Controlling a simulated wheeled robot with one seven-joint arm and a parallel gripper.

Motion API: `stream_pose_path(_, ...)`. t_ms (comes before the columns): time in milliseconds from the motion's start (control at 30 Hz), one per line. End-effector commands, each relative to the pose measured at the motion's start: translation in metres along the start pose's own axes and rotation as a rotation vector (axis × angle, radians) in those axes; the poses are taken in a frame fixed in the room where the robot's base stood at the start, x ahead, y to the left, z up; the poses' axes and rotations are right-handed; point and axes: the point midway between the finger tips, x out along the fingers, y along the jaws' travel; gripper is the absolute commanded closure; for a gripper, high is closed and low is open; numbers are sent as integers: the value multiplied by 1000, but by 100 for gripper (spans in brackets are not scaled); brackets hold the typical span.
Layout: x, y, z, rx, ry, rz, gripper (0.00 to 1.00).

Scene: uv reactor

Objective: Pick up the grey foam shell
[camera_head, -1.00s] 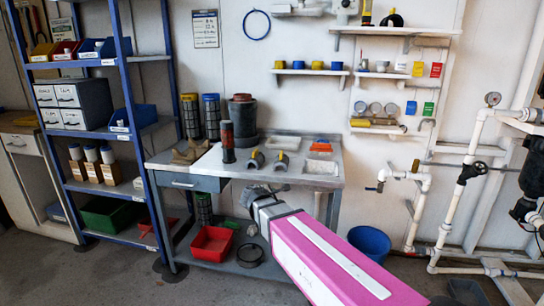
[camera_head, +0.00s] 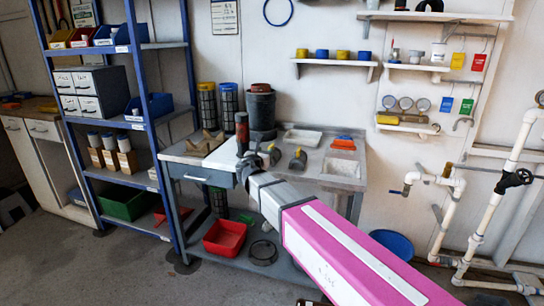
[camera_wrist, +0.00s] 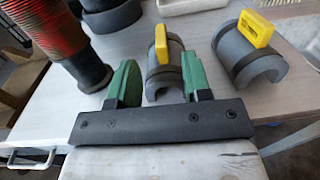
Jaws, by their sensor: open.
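Two grey foam shells, half-round with dark bands and yellow handles, lie on the workbench. The nearer one (camera_wrist: 163,84) is in the middle of the wrist view, and in the head view this left shell (camera_head: 272,155) is partly covered by my gripper. The other shell (camera_wrist: 245,62) is to its right and also shows in the head view (camera_head: 298,160). My gripper (camera_wrist: 159,83) is open, its green fingers on either side of the left shell in the picture. Whether they reach around it or stay short and above is unclear.
A ribbed red-and-black cylinder (camera_wrist: 68,45) stands close left of my gripper and also shows in the head view (camera_head: 242,132). A black round container (camera_head: 261,112) and a white tray (camera_head: 303,138) stand behind. A sunken tray (camera_head: 342,168) is at the right.

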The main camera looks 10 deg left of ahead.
Motion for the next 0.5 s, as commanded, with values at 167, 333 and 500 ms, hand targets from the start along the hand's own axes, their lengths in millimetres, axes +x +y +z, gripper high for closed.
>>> stream_pose_path(167,14,0,0,1,0,-1,55)
stream_pose_path(333,30,0,-2,1,0,-2,55)
stream_pose_path(500,55,1,-3,2,0,-2,55)
